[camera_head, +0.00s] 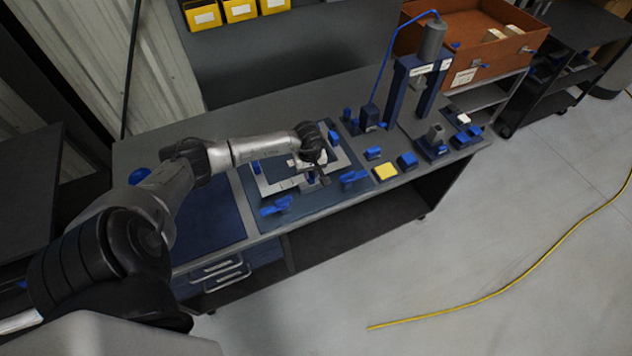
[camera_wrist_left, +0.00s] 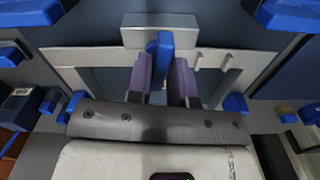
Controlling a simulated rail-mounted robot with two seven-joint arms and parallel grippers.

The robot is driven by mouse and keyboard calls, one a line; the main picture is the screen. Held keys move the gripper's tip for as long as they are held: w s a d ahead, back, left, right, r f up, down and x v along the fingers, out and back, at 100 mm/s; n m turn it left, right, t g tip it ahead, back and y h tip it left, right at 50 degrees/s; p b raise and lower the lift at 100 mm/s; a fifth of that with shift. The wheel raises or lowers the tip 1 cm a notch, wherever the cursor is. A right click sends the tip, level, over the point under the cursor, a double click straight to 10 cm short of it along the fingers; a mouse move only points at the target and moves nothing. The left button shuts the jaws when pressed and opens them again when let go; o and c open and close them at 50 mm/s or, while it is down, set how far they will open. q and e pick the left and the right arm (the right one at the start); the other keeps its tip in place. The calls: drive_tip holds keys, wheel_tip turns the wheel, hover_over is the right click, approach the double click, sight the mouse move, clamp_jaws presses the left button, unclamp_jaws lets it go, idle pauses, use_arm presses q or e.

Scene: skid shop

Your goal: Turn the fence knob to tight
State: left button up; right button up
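The fence knob (camera_wrist_left: 159,48) is a blue upright grip on a grey metal bar, seen at the top middle of the left wrist view. My left gripper (camera_wrist_left: 161,80) has its two purple-grey fingers on either side of the knob, with the blue part filling the narrow gap between them. In the head view my left gripper (camera_head: 312,178) points down over the pale metal fence frame (camera_head: 277,183) on the bench, and the arm hides the knob there. The knob's tight marking cannot be made out. My right gripper is not in view.
Blue clamps (camera_head: 277,206) stand around the frame. To the right are a yellow block (camera_head: 385,172), small blue blocks and a blue press stand (camera_head: 396,93). An orange-brown bin (camera_head: 478,36) stands behind. A yellow cable (camera_head: 494,294) lies on the open floor at right.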

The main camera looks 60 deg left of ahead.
sight(310, 173)
use_arm(q)
drive_tip(key=o, duration=0.4)
drive_tip(key=shift+r+p, duration=2.3)
drive_tip(key=shift+r, duration=1.75)
